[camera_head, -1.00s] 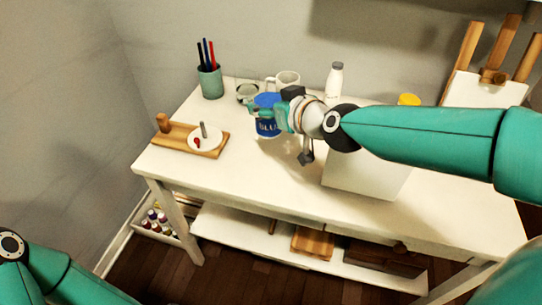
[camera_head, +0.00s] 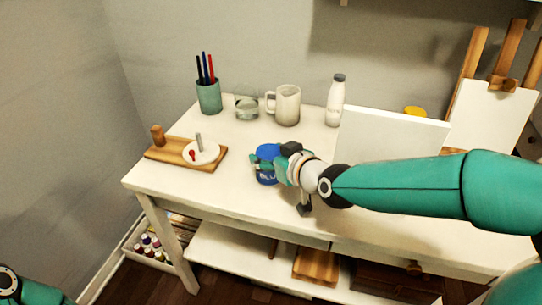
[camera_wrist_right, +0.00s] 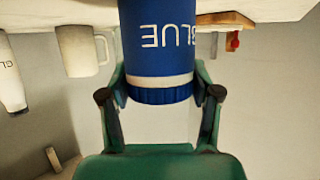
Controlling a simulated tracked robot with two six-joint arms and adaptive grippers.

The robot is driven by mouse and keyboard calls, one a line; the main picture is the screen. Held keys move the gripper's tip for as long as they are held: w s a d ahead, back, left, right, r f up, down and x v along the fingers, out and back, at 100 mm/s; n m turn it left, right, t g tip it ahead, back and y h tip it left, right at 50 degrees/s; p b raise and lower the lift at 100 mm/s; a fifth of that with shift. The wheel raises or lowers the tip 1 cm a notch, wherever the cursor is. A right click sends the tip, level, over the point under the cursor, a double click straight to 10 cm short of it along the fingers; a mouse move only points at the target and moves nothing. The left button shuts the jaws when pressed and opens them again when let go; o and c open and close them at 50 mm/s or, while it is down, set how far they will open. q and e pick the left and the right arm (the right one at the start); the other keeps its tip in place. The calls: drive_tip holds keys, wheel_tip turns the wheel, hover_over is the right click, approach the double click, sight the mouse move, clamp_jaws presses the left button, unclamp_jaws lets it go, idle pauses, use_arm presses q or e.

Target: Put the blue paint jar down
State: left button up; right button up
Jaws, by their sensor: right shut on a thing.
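The blue paint jar (camera_head: 267,154) is upright over the table's middle, toward its front part. The wrist view shows it inverted, with the word BLUE on its side (camera_wrist_right: 163,40) and its ridged lid low in the picture. My right gripper (camera_head: 272,169) is shut on it, one finger on each side, as the wrist view also shows (camera_wrist_right: 160,95). The jar's base is hidden, so I cannot tell whether it touches the tabletop (camera_head: 236,200). My left gripper is out of view; only part of my left arm shows at the bottom left.
A wooden board with a white dish (camera_head: 203,151) is left of the jar. A pen cup (camera_head: 209,97), glass bowl (camera_head: 246,109), mug (camera_head: 287,106) and white bottle (camera_head: 335,102) stand behind. A white panel (camera_head: 385,138) is right. Bare tabletop lies in front.

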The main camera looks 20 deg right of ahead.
drive_tip(key=o, duration=1.4)
drive_tip(key=shift+c, duration=0.2)
drive_tip(key=shift+s, duration=0.1)
drive_tip(key=v, duration=1.2)
drive_tip(key=shift+d, duration=0.1)
